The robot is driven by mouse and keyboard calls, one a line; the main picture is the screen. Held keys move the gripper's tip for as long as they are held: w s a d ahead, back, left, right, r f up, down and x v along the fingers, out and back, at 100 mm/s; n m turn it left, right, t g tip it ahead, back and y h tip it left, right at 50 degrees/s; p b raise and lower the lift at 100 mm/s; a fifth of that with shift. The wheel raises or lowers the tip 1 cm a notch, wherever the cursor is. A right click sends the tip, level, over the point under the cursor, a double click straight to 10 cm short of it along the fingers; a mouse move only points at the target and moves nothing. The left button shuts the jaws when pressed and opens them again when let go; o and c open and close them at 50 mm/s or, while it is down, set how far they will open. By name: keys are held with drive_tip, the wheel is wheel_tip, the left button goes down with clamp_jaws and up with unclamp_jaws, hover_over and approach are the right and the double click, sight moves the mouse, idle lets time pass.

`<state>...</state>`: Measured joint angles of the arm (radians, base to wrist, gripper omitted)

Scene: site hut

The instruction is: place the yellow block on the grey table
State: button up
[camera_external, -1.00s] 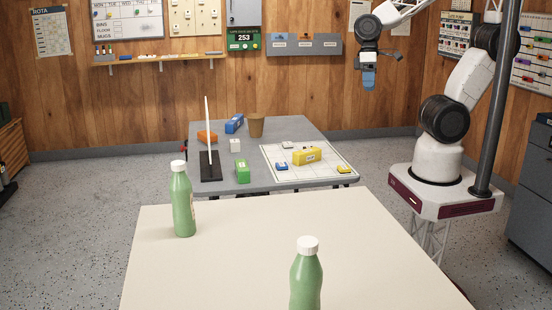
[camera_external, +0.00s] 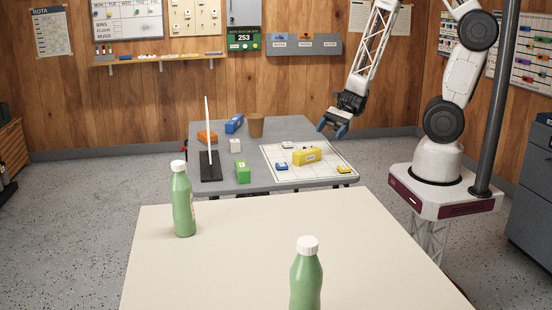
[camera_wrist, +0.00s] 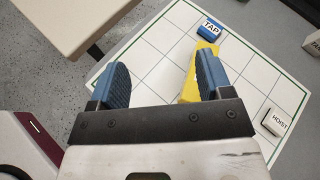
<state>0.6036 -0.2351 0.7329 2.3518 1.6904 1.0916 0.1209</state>
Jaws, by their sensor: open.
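A long yellow block (camera_external: 307,156) with a white label lies on the gridded white mat (camera_external: 330,160), on the right part of the grey table (camera_external: 285,129). A smaller yellow block (camera_external: 344,169) lies near the mat's front right corner. My gripper (camera_external: 332,128) is open and empty, in the air above the table's right side. In the wrist view, a yellow block (camera_wrist: 187,85) shows beside and partly behind the right finger of my gripper (camera_wrist: 163,70). Bare mat shows between the fingers.
A blue TAP block (camera_wrist: 210,28) and white HOIST block (camera_wrist: 273,122) are on the mat. A green block (camera_external: 242,171), white cube (camera_external: 235,145), brown cup (camera_external: 256,125) and upright white panel (camera_external: 208,125) stand left. A cream table (camera_external: 260,245) with green bottles is nearer.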

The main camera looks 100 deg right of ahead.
sight(313, 149)
drive_tip(key=d+f+m+h, duration=0.1)
drive_tip(key=d+f+m, duration=0.1)
drive_tip(key=d+f+m+t+h, duration=0.1)
drive_tip(key=f+m, duration=0.1)
drive_tip(key=s+d+f+m+t+h, duration=0.1)
drive_tip(key=d+f+m, duration=0.1)
drive_tip(key=shift+d, duration=0.35)
drive_tip(key=shift+w, duration=0.1)
drive_tip(key=shift+x, duration=1.2)
drive_tip(key=shift+w, duration=0.15)
drive_tip(key=shift+x, duration=2.45)
drive_tip(key=shift+w+d+r, duration=0.1)
drive_tip(key=shift+w+r, duration=0.05)
drive_tip(key=shift+c, duration=0.3)
drive_tip(key=c, duration=1.1)
